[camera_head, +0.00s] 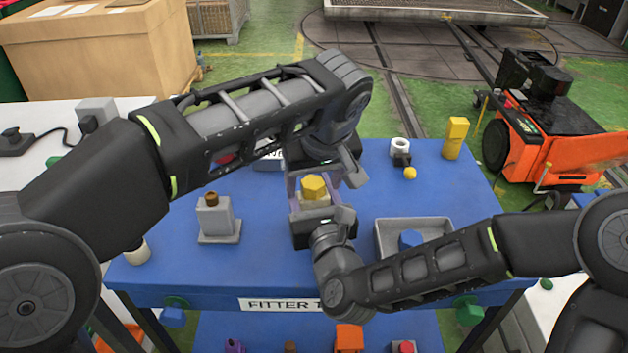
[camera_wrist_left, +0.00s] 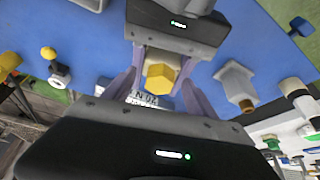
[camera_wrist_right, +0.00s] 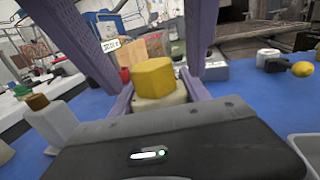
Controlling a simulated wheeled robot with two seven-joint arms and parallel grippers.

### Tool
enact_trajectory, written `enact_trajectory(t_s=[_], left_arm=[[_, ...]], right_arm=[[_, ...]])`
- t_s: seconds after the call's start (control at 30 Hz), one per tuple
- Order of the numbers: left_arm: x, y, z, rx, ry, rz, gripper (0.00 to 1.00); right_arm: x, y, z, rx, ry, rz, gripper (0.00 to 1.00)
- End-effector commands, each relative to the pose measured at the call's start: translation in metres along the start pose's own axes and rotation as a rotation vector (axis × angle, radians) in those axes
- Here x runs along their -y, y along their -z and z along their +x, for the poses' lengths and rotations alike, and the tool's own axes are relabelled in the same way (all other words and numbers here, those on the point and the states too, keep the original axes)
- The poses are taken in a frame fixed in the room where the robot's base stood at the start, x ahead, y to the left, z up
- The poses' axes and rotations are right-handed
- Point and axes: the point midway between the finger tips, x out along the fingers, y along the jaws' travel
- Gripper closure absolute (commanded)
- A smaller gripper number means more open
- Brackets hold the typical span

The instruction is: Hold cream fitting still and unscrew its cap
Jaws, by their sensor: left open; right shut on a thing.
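The cream fitting (camera_head: 317,203) stands near the middle of the blue table, with a yellow hexagonal cap (camera_head: 313,187) on top. The cap also shows in the left wrist view (camera_wrist_left: 159,78) and in the right wrist view (camera_wrist_right: 154,78). My right gripper (camera_head: 318,208), at the near side, is shut on the cream fitting below the cap. My left gripper (camera_head: 314,183) reaches in from the far side. It is open, with its purple fingers on either side of the cap and gaps between. The lower part of the fitting is hidden by my right gripper.
A grey block with a brown cap (camera_head: 214,215) stands on the left. A grey tray (camera_head: 440,224) with a blue piece (camera_head: 410,239) lies right, beside my right arm. A white ring part (camera_head: 400,147), a yellow ball (camera_head: 410,173) and a yellow block (camera_head: 455,138) are at the back right.

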Motion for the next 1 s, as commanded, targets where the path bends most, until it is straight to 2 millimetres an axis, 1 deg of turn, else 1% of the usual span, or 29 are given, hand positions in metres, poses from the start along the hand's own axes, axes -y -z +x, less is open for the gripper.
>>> enact_trajectory(t_s=[0.27, 0.6, 0.7, 1.0], left_arm=[[0.000, 0.001, -0.003, 0.000, 0.000, 0.000, 0.35], [-0.001, 0.013, -0.032, -0.001, -0.002, 0.000, 0.35], [0.000, 0.015, -0.036, 0.000, -0.001, 0.000, 0.35], [0.000, 0.015, -0.037, 0.000, -0.001, 0.001, 0.35]], right_arm=[[0.000, 0.000, 0.000, 0.000, 0.000, 0.001, 1.00], [0.000, 0.000, 0.000, 0.000, 0.000, 0.001, 1.00], [0.000, 0.000, 0.000, 0.000, 0.000, 0.000, 1.00], [0.000, 0.000, 0.000, 0.000, 0.000, 0.001, 1.00]])
